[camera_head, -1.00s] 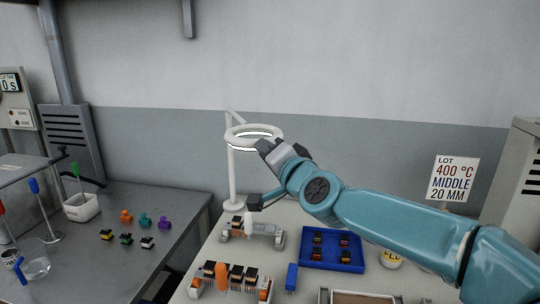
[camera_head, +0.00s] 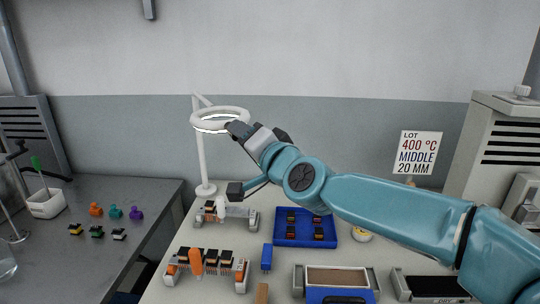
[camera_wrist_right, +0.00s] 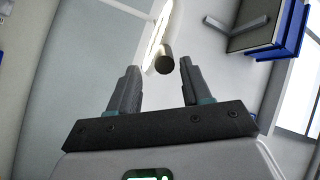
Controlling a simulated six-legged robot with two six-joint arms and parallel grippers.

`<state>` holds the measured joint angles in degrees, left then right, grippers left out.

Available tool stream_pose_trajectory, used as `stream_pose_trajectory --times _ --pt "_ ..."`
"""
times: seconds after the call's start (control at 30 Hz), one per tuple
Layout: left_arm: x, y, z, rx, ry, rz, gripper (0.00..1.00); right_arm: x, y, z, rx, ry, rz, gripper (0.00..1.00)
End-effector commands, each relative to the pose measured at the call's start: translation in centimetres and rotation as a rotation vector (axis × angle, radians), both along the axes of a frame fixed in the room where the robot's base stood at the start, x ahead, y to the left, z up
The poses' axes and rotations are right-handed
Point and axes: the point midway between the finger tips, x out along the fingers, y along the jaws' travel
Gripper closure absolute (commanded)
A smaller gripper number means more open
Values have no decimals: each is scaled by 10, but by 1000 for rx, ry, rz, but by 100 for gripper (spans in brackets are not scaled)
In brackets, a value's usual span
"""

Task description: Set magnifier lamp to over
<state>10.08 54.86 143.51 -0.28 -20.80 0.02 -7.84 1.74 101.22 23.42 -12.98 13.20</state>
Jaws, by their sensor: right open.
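The magnifier lamp (camera_head: 203,160) is white, with an upright post and a lit ring head (camera_head: 206,128) at its top, standing at the back left of the light bench. My right gripper (camera_head: 238,130) is at the right side of the ring. In the right wrist view its two fingers (camera_wrist_right: 158,78) are apart, with a dark round knob (camera_wrist_right: 165,64) between or just beyond their tips and the bright ring (camera_wrist_right: 157,32) behind it. I cannot tell whether the fingers touch the knob. My left gripper is out of view.
Below the lamp are a grey fixture (camera_head: 240,217) and a connector rack (camera_head: 208,268). A blue tray (camera_head: 283,240) sits to their right, under my right arm. A lot sign (camera_head: 417,153) stands at the back right. A dark table (camera_head: 100,260) lies left.

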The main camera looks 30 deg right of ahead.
Motion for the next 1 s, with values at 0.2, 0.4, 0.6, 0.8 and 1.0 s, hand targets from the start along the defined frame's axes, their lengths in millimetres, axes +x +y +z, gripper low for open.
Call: stream_pose_trajectory --times 0.2,0.4,0.6,0.8,1.0 --pt "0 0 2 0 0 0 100 -61 -4 2 1 -2 0 52" --pt "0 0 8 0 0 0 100 -106 -6 2 3 0 -1 52" --pt "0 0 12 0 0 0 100 -128 -7 1 3 1 -1 52" --pt "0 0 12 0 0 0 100 -132 -7 -1 2 2 0 52" --pt "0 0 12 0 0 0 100 -131 -7 -1 1 2 0 52"
